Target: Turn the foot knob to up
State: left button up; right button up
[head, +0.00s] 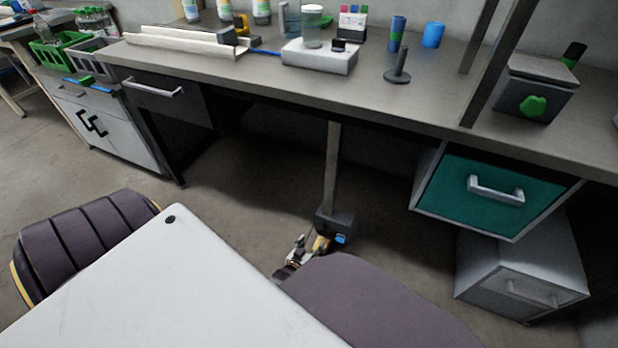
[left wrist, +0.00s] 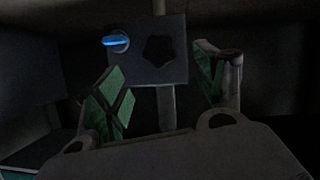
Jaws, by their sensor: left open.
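A dark box (head: 335,222) sits low on a post under the bench. It also shows in the left wrist view (left wrist: 150,72), where its face carries a dark lobed knob (left wrist: 160,51) and a blue bar handle (left wrist: 117,41) on a round base. The blue part also shows in the head view (head: 341,239). I cannot tell for sure which is the foot knob. My left gripper (head: 313,243) is open in front of the box. In the left wrist view its fingers (left wrist: 165,85) are spread, with the lobed knob beyond their gap. My right gripper is out of view.
The bench top (head: 440,98) overhangs the box. A teal drawer (head: 490,193) hangs at right above a grey cabinet (head: 525,265). A dark drawer unit (head: 150,95) stands at left. A box with a green knob (head: 534,106) sits on the bench. The floor around the post looks clear.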

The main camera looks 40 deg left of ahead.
pick_arm(q)
jog(key=shift+v, duration=1.15)
jog(key=d+r+m+g+h, duration=0.2)
jog(key=d+r+m+g, duration=0.3)
jog(key=r, duration=0.6)
jog(key=s+d+r+g, duration=0.2)
jog(key=s+r, duration=0.3)
jog(key=r, duration=0.3)
jog(key=s+d+r+m+g, duration=0.1)
jog(key=s+d+r+g, duration=0.1)
jog(key=s+r, duration=0.4)
notch_tip(320, 180, up, 2)
jog(key=shift+d+r+g+p, duration=0.1)
jog(key=shift+d+g+p, duration=0.35)
jog(key=shift+d, duration=0.1)
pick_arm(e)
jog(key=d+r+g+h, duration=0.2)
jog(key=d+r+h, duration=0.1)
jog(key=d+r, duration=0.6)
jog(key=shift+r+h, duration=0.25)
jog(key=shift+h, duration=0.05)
pick_arm(q)
jog(key=shift+w+f+p, duration=0.1)
jog(key=shift+f+p, duration=0.2)
jog(key=shift+p, duration=0.25)
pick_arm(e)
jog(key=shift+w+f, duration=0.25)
